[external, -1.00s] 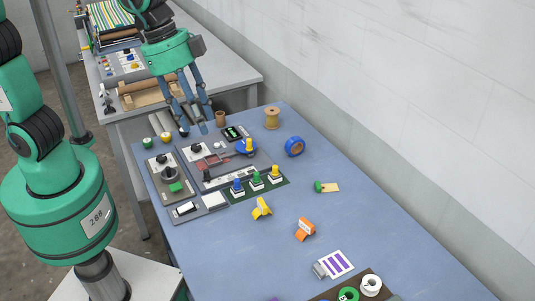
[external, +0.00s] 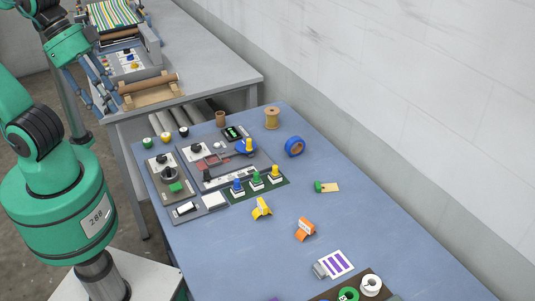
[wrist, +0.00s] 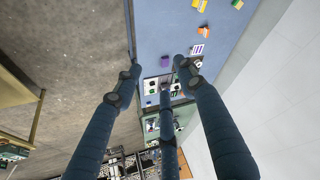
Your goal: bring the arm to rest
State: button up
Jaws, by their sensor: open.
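My gripper (external: 105,103) is open and empty. In the external view it hangs at the upper left, with its blue fingers pointing down in front of the far grey table (external: 215,60), left of the blue table's far end. I cannot tell its exact gap to the far table's edge. In the wrist view the fingers of my gripper (wrist: 158,72) are spread apart with nothing between them. The blue table (external: 370,220) shows beyond the fingers there, and its edge runs beside the left finger.
Switch panels (external: 165,178), a yellow clip (external: 262,208), an orange clip (external: 305,229) and blue tape (external: 294,146) lie on the blue table. A wooden roll stand (external: 150,94) and a striped press (external: 112,17) stand on the far table. A wall borders the right.

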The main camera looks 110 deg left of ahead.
jog(key=shift+s+f, duration=0.3)
jog(key=shift+s, duration=0.4)
notch_tip(320, 180, down, 5)
jog(key=b, duration=0.5)
